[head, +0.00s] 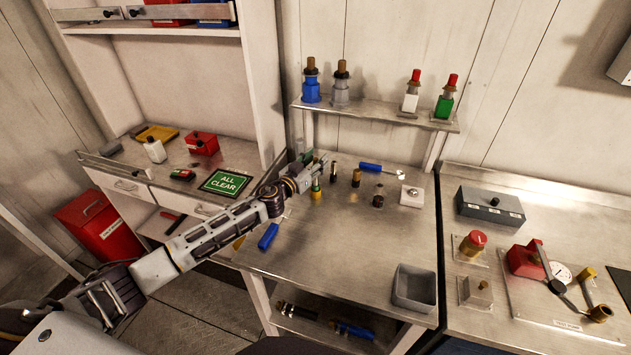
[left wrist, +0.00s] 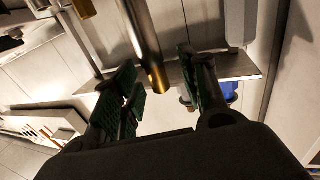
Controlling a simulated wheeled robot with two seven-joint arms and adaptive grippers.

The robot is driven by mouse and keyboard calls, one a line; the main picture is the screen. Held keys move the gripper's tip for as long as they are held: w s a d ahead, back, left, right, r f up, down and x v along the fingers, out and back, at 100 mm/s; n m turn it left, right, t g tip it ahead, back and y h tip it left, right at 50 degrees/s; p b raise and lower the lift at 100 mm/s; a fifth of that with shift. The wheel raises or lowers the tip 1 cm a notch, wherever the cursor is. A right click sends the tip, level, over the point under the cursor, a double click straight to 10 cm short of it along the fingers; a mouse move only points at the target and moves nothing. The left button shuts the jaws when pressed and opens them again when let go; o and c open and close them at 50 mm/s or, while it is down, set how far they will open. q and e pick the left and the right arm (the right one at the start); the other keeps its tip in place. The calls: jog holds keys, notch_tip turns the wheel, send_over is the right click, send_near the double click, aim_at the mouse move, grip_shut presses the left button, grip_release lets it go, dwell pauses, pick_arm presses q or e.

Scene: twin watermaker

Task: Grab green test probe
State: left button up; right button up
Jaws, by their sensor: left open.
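A small green probe with a brass-coloured base (head: 316,190) stands upright on the metal bench (head: 340,255). My left gripper (head: 314,165) is above and close beside it, reaching in from the left, with its jaws open. In the left wrist view, the green-padded fingers (left wrist: 160,88) are apart. A grey metal cylinder with a brass tip (left wrist: 152,55) shows between or just beyond them; I cannot tell whether it touches either finger. No green part of it shows there. My right gripper is in neither view.
Dark and brass pieces (head: 355,178) and a blue-handled screwdriver (head: 371,167) are near the gripper. A raised shelf (head: 375,113) with several bottles stands behind. An open grey bin (head: 414,288) is at the front right. The bench's middle is clear.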

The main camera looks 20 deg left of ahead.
pick_arm(q)
grip_shut()
dwell(0.5)
jog(key=shift+r+p, duration=0.7)
jog(key=shift+r, duration=4.3)
